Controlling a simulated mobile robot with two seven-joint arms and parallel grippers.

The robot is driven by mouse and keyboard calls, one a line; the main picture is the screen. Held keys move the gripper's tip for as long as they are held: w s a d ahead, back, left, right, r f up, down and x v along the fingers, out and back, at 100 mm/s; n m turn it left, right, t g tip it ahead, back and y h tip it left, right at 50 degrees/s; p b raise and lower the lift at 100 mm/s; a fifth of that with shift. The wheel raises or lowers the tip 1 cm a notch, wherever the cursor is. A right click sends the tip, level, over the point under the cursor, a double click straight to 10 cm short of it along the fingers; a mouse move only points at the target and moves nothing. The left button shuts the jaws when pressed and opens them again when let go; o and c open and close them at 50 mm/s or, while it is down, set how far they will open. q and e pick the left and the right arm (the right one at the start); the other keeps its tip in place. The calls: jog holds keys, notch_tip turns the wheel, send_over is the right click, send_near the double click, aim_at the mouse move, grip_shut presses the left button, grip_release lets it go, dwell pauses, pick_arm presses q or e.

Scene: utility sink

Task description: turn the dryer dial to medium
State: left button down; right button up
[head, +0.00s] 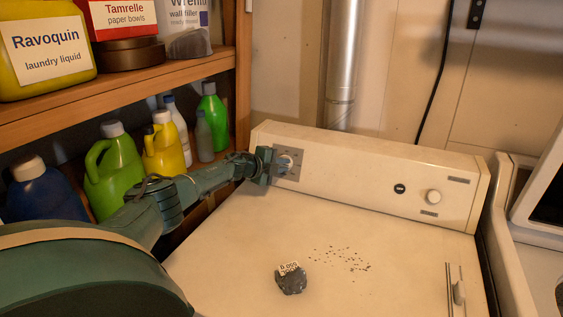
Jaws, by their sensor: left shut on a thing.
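The dryer (230,245) fills the middle of the head view, with a cream control panel (345,172) along its back. The dial (285,163) sits on a grey square plate at the panel's left end. My left gripper (276,163) is at the dial and shut on it, with the arm reaching in from the left. The gripper and arm hide part of the dial, and its setting cannot be read. My right gripper is not in view.
A dark lump with a label (291,280) and scattered dark crumbs (342,260) lie on the dryer top. Wooden shelves (120,87) with several bottles stand close on the left.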

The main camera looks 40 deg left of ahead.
pick_arm(q)
jog(key=m+g, duration=0.1)
jog(key=m, duration=0.3)
jog(key=shift+g, duration=0.3)
jog(key=shift+f+m+g+y, duration=0.1)
jog(key=shift+m+g+y, duration=0.45)
jog(key=shift+m, duration=1.15)
jog(key=c, duration=1.4)
grip_release()
jog(key=shift+s+a, duration=0.1)
